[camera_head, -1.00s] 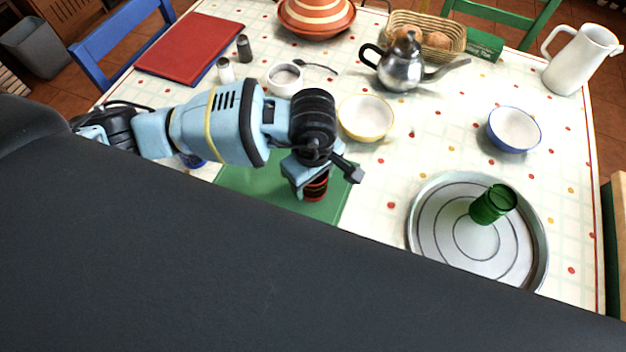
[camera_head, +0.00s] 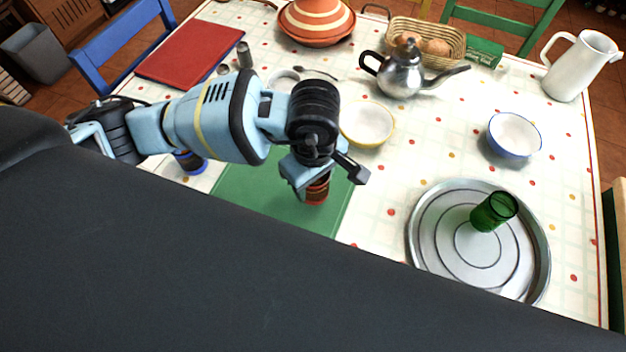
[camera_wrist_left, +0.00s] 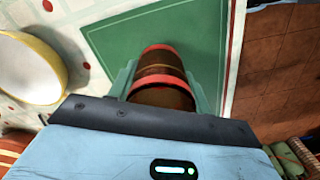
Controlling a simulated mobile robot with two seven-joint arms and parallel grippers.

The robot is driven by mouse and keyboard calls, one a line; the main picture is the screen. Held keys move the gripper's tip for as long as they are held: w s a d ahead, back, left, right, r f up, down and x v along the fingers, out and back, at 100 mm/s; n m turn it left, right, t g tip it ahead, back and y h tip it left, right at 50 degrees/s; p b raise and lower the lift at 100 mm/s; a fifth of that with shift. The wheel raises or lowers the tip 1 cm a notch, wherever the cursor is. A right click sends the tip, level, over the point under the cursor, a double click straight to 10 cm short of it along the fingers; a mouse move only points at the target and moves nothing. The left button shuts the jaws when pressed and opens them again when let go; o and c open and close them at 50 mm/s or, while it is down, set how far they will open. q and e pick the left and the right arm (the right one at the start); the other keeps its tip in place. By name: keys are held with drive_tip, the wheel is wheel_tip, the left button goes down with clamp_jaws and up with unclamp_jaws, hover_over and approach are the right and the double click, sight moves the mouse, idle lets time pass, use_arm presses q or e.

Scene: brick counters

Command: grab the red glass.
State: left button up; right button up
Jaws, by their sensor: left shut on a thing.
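The red glass (camera_head: 317,190) is a small reddish-brown tumbler with red bands. It is over the green mat (camera_head: 262,192), partly hidden by my gripper in the head view. My left gripper (camera_head: 322,182) is shut on the red glass. In the left wrist view the glass (camera_wrist_left: 158,72) sits between the two fingers (camera_wrist_left: 160,88), with one finger on each side. I cannot tell whether its base touches the mat. My right gripper is not in view.
A yellow-rimmed bowl (camera_head: 366,122) stands close behind the gripper. A metal tray (camera_head: 428,245) with a green glass (camera_head: 493,212) is to the right. A teapot (camera_head: 400,78), a blue-rimmed bowl (camera_head: 513,136) and a white pitcher (camera_head: 580,66) stand farther back.

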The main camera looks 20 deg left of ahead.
use_arm(q)
drive_tip(key=s+d+r+b, duration=0.1)
drive_tip(key=s+d, duration=0.6)
drive_tip(key=s, duration=0.6)
drive_tip(key=shift+s, duration=0.2)
